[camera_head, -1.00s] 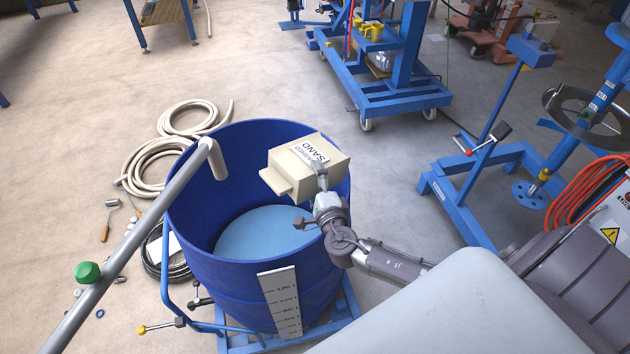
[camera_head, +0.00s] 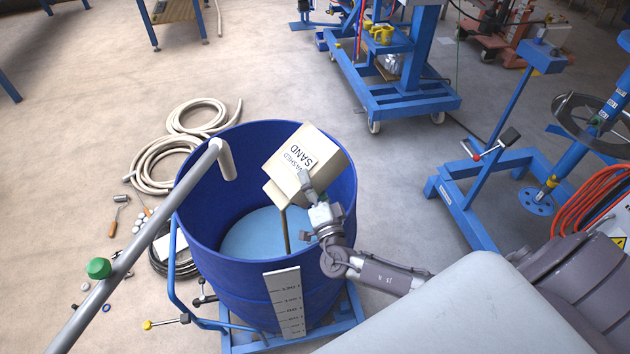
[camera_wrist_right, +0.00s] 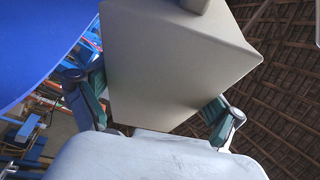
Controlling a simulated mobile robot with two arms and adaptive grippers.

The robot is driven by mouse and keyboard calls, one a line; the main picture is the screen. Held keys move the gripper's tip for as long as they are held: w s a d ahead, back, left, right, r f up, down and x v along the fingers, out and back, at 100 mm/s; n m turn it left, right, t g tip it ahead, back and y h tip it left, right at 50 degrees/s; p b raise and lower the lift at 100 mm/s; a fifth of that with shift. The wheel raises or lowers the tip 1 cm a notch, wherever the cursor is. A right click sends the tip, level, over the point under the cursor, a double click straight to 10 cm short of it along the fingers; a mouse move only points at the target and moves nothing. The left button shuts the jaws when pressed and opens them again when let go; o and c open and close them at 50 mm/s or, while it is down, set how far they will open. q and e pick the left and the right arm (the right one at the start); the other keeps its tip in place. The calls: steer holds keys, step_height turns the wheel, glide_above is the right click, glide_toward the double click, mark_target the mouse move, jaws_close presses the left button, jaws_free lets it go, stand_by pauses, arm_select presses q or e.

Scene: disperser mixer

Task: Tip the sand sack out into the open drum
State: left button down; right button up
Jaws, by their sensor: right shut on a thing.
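The beige sand sack (camera_head: 308,158), box-shaped and marked SAND, is tilted over the open blue drum (camera_head: 195,235), its narrow spout end pointing down to the left. A thin brownish stream (camera_head: 286,232) falls from the spout into the drum, onto the pale blue surface inside (camera_head: 250,236). My right gripper (camera_head: 314,200) is shut on the sack from the near right side. In the right wrist view the sack (camera_wrist_right: 170,65) fills the space between both fingers (camera_wrist_right: 155,105), with the drum's blue wall (camera_wrist_right: 35,45) at the left. My left gripper is not in view.
A level scale (camera_head: 285,300) is fixed on the drum's front. Coiled hose (camera_head: 160,165) and small tools lie on the floor at left. A blue stand (camera_head: 470,215) is at right.

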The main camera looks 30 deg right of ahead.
mark_target(313, 170)
steer(key=shift+a+r+n, duration=0.15)
steer(key=shift+r+n, duration=0.1)
steer(key=shift+n, duration=0.05)
stand_by(1.8)
step_height(313, 170, up, 2)
steer(key=m+g+p, duration=0.1)
steer(key=m+p, duration=0.3)
steer(key=p, duration=0.1)
steer(key=shift+m, duration=0.4)
steer(key=shift+f+m+g+b, duration=0.25)
steer(key=shift+m+g+b, duration=0.35)
steer(key=shift+m, duration=0.5)
steer(key=m+g, duration=0.1)
steer(key=m, duration=0.1)
steer(key=r+m, duration=0.1)
steer(key=m, duration=0.1)
steer(key=shift+s+g+y, duration=0.1)
steer(key=shift+g+y, duration=0.3)
steer(key=m+y, duration=0.1)
steer(key=m, duration=0.1)
steer(key=r+m+g, duration=0.1)
steer(key=m, duration=0.1)
steer(key=shift+y, duration=0.4)
steer(key=m+y, duration=0.1)
steer(key=r+m, duration=0.1)
steer(key=shift+m+g+y, duration=0.4)
steer(key=shift+r+m+y, duration=0.2)
steer(key=shift+m+y, duration=0.6)
steer(key=shift+m, duration=0.4)
